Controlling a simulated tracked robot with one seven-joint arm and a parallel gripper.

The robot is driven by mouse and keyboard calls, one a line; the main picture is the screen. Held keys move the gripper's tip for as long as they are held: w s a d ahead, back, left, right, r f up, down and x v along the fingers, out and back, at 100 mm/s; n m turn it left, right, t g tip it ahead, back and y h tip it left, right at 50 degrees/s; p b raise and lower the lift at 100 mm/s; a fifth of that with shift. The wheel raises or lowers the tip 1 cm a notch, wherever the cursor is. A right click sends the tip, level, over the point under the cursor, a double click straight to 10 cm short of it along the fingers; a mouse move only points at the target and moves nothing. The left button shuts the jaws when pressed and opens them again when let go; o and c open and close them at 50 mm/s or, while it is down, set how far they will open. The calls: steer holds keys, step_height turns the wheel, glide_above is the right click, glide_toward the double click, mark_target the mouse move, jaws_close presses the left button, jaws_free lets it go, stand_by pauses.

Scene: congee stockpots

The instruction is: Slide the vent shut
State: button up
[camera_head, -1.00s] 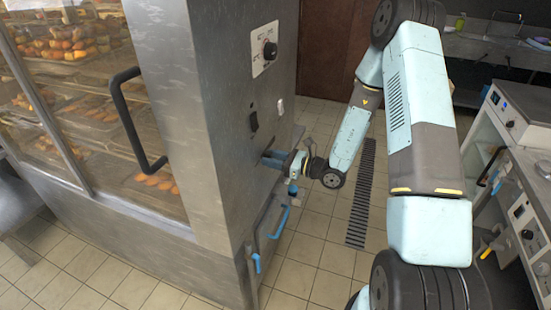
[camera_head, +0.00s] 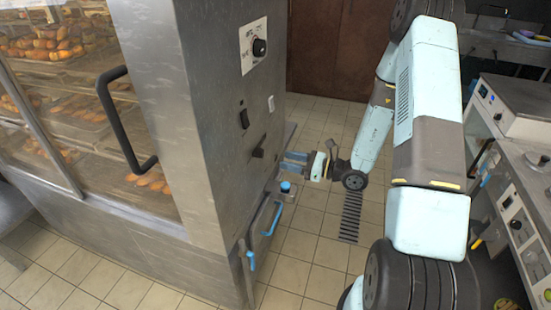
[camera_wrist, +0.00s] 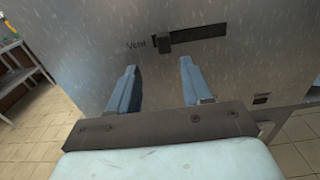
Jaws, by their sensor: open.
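The vent is a dark horizontal slot (camera_wrist: 205,33) in the steel panel, beside the label "Vent" in the wrist view. Its small dark slider knob (camera_wrist: 164,42) stands at the slot's left end, near the label. In the head view the vent (camera_head: 258,152) is a small dark shape low on the cabinet's side. My gripper (camera_wrist: 158,65) is open and empty, its two blue fingers pointing at the panel, just below the knob in the wrist view. In the head view my gripper (camera_head: 284,162) is to the right of the vent, with a visible gap.
The steel cabinet (camera_head: 180,120) has a dial (camera_head: 259,47), a switch (camera_head: 244,119) and a blue-ended handle (camera_head: 272,218) below the vent. A glass door with a black handle (camera_head: 125,120) is at left. Open tiled floor lies at right, before a counter with appliances (camera_head: 515,105).

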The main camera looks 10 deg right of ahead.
steer(key=v, duration=0.4)
steer(key=shift+s+d, duration=0.2)
steer(key=shift+d, duration=0.1)
steer(key=s+a+r+n+g+h, duration=0.3)
steer(key=s+r+n+g+h, duration=0.2)
steer(key=s+r+n+g, duration=0.65)
steer(key=s+d+r+n+t+h, duration=0.5)
steer(key=s+r, duration=0.1)
steer(key=r, duration=0.4)
steer(key=s+d+r+n+t+h, duration=0.4)
steer(key=s+r+n+h, duration=0.2)
steer(key=r, duration=0.4)
steer(key=shift+d+t, duration=0.35)
steer(key=shift+d, duration=0.05)
